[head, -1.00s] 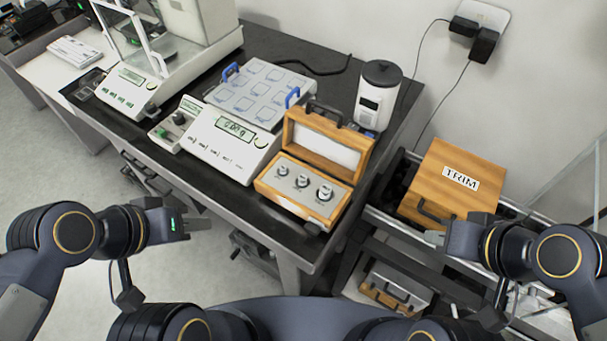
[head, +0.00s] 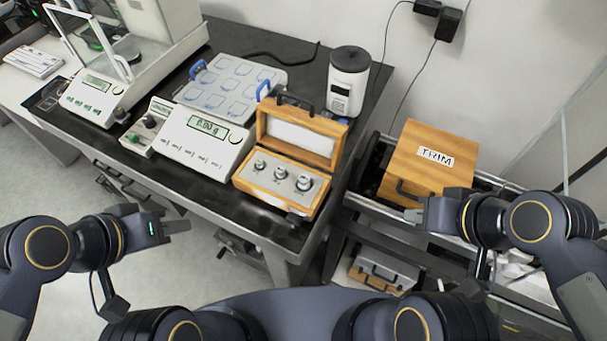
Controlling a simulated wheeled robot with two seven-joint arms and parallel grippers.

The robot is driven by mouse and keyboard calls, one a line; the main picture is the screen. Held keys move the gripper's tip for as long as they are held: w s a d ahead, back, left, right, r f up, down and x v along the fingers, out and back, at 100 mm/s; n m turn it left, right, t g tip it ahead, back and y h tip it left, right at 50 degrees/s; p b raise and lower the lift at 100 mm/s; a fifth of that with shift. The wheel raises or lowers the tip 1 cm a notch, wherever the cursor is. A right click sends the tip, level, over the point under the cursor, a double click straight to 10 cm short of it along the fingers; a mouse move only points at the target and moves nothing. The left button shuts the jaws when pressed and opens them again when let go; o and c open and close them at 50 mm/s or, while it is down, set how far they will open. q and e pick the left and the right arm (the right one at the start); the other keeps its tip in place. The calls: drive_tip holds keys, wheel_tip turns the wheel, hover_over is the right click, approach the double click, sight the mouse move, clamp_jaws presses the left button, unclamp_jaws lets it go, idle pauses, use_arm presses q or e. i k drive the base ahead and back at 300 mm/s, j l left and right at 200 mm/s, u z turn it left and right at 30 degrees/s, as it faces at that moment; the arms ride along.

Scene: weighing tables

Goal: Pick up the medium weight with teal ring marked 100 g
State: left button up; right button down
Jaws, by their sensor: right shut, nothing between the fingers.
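An open wooden case (head: 245,185) on the black table holds three metal weights in a grey insert. Ring colours and markings are too small to read. My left gripper (head: 180,218) is open and empty, in front of the table's front edge and well left of the case. My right gripper (head: 416,215) is shut and empty, right of the case and in front of the TRIM box.
A balance reading 0.00 g (head: 200,150) stands left of the case, with a tray (head: 225,75) behind it. A glass-shielded balance (head: 95,90) is at the far left. A white cylindrical device (head: 348,85) stands behind the case. A wooden TRIM box (head: 425,175) sits on the cart at right.

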sight(279, 173)
drive_tip(key=k+j+z, duration=0.1)
drive_tip(key=j, duration=0.2)
drive_tip(key=j+z, duration=0.1)
drive_tip(key=j, duration=0.25)
drive_tip(key=i+j+z, duration=0.2)
drive_tip(key=j, duration=0.45)
drive_tip(key=j+z, duration=0.15)
drive_tip(key=j, duration=0.5)
